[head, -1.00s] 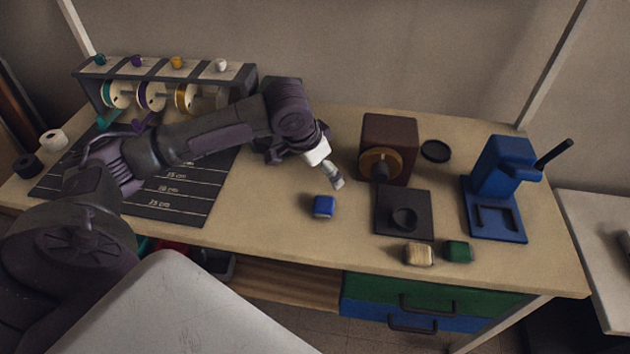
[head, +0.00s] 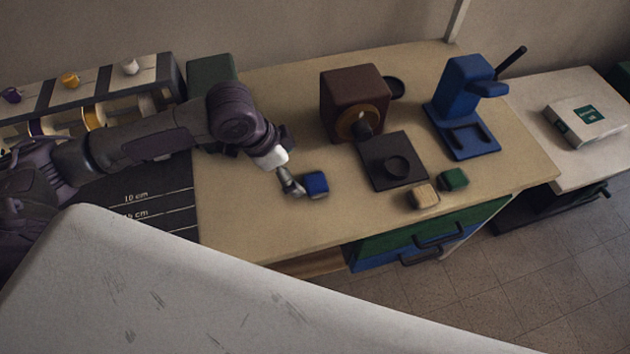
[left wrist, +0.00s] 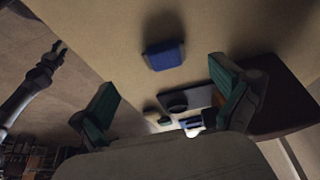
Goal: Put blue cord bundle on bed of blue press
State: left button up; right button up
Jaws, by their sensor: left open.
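The blue cord bundle (head: 315,184) is a small blue block lying on the wooden bench, left of the dark plate. It also shows in the left wrist view (left wrist: 164,55), ahead of the fingers and in the gap between them. My left gripper (head: 290,187) is just left of the bundle in the head view, low over the bench. In the left wrist view its green-padded fingers (left wrist: 166,102) are spread wide with nothing between the pads. The blue press (head: 465,105) stands at the bench's right, its flat bed (head: 481,152) in front and bare.
A brown box machine (head: 352,92) with a dark plate (head: 378,180) stands between bundle and press. A tan bundle (head: 423,196) and a green bundle (head: 453,179) lie near the front edge. A spool rack (head: 110,83) is at the left. Bench around the blue bundle is clear.

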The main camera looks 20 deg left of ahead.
aim_at(307, 184)
pick_arm(q)
jog(key=shift+x, duration=1.1)
jog(key=shift+w+f, duration=0.2)
jog(key=shift+f, duration=0.35)
jog(key=x, duration=0.3)
jog(key=shift+w+d+f+p, duration=0.2)
jog(key=shift+f+p, duration=0.05)
jog(key=shift+p, duration=0.1)
jog(key=shift+w+d+f, duration=0.1)
jog(key=shift+f, duration=0.3)
pick_arm(e)
jog(key=shift+a+r, duration=0.35)
jog(key=shift+a, duration=0.5)
jog(key=shift+d, duration=0.1)
pick_arm(q)
jog(key=shift+c, duration=1.2)
jog(key=c, duration=0.8)
jog(key=shift+c, duration=0.2)
pick_arm(e)
jog(key=shift+d, duration=0.25)
